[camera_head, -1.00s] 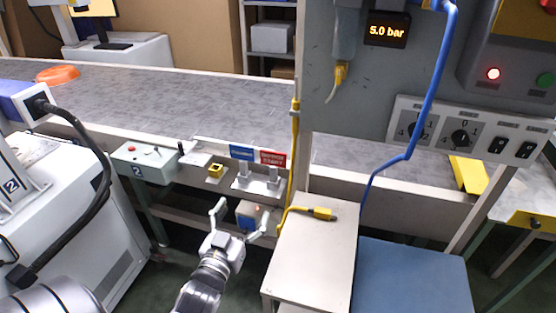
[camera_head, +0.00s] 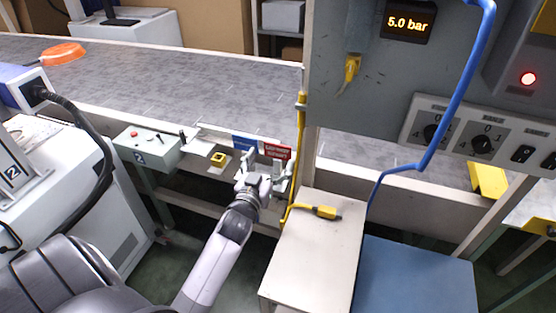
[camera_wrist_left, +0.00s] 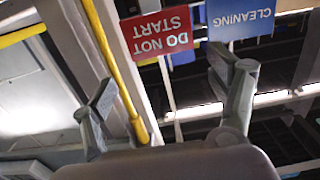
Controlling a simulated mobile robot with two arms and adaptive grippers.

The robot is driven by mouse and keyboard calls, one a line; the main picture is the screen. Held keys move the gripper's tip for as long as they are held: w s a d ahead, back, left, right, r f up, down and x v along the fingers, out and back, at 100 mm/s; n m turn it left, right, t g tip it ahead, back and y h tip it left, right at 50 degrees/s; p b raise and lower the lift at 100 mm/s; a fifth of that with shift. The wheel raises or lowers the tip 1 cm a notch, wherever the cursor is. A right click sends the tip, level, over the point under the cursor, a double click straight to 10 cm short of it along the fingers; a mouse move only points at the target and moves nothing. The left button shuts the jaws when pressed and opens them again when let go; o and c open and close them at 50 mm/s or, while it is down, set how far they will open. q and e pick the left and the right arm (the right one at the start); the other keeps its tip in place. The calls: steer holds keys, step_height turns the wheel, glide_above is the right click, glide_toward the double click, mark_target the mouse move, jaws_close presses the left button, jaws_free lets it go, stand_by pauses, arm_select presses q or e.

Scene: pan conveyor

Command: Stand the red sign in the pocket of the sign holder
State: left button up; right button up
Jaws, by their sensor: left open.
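The red sign (camera_head: 277,151) stands upright at the near side of the conveyor. In the left wrist view the red sign (camera_wrist_left: 157,35) appears upside down, reading DO NOT START. A blue sign (camera_head: 244,143) stands just left of it; it also shows in the left wrist view (camera_wrist_left: 240,18), reading CLEANING. My left gripper (camera_head: 266,166) is open just in front of the signs and hides their lower parts. In the left wrist view its spread fingers (camera_wrist_left: 165,78) lie either side of the red sign, not gripping it. A small yellow block (camera_head: 218,158) with a dark opening, possibly the sign holder, sits to the left.
A grey control box (camera_head: 147,152) stands left of the yellow block. A yellow post (camera_head: 299,130) rises close right of the red sign. A white-topped cabinet (camera_head: 318,245) with a yellow plug (camera_head: 327,212) is at the right. The conveyor belt (camera_head: 170,85) lies behind.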

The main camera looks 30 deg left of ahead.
mark_target(277, 146)
arm_select(q)
steer(key=shift+p+x, duration=0.45)
steer(key=shift+x, duration=2.7)
steer(key=shift+a+f, duration=0.1)
steer(key=shift+s, duration=0.1)
steer(key=c, duration=1.3)
